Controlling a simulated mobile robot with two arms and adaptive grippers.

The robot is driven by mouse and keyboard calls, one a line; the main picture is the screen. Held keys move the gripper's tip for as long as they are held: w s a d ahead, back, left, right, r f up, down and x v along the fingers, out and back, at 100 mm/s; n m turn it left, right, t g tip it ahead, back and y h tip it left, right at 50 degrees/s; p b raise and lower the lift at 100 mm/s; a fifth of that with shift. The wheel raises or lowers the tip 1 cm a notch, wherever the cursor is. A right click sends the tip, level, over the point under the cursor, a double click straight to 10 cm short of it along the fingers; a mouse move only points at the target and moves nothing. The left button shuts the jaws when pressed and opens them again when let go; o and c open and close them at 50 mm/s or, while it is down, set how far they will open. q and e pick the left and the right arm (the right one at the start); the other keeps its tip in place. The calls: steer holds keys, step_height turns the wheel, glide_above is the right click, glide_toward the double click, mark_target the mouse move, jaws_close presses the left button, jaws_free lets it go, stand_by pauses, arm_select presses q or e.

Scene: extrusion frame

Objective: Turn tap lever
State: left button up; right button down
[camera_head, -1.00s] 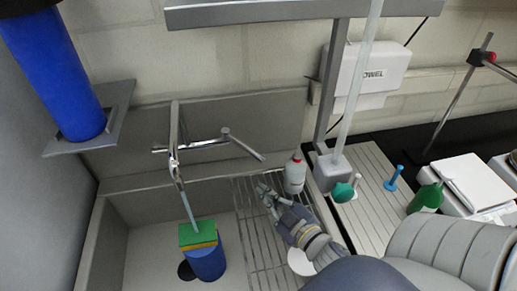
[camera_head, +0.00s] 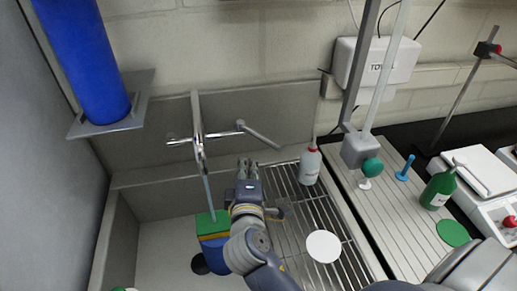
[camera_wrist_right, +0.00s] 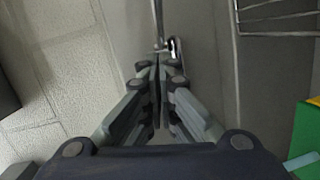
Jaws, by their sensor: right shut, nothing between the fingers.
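The chrome tap (camera_head: 197,140) stands at the back wall of the sink, with a thin stream of water (camera_head: 208,195) below its spout. Its lever (camera_head: 260,135) sticks out at the right end and slants down to the right. My right gripper (camera_head: 247,163) is shut and empty, below the lever, with a visible gap in the head view. In the right wrist view the shut fingers (camera_wrist_right: 158,68) point at a chrome tap part (camera_wrist_right: 174,46); whether they touch it I cannot tell. My left gripper is not in view.
A green and yellow sponge (camera_head: 212,223) sits on a blue container in the sink (camera_head: 150,235), left of my right arm. A white bottle with a red cap (camera_head: 310,165) stands on the wire rack (camera_head: 285,185), close to the right of the gripper. A blue cylinder (camera_head: 85,60) hangs at upper left.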

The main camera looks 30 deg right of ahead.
mark_target(265, 140)
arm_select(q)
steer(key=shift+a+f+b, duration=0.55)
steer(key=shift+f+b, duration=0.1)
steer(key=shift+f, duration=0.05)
arm_select(e)
steer(key=w+d, duration=0.2)
steer(key=w+d+f, duration=0.1)
steer(key=w+d, duration=0.3)
steer(key=shift+w+f, duration=0.15)
steer(key=shift+f, duration=0.15)
steer(key=shift+d+r+p, duration=0.15)
steer(key=shift+d+p, duration=0.4)
steer(key=shift+d, duration=0.05)
steer(key=shift+d+p, duration=0.35)
steer(key=shift+d, duration=0.5)
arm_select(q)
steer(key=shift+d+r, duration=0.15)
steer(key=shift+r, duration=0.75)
arm_select(e)
steer(key=shift+f, duration=0.2)
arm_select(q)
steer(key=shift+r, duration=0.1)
arm_select(e)
steer(key=shift+w+a, duration=0.1)
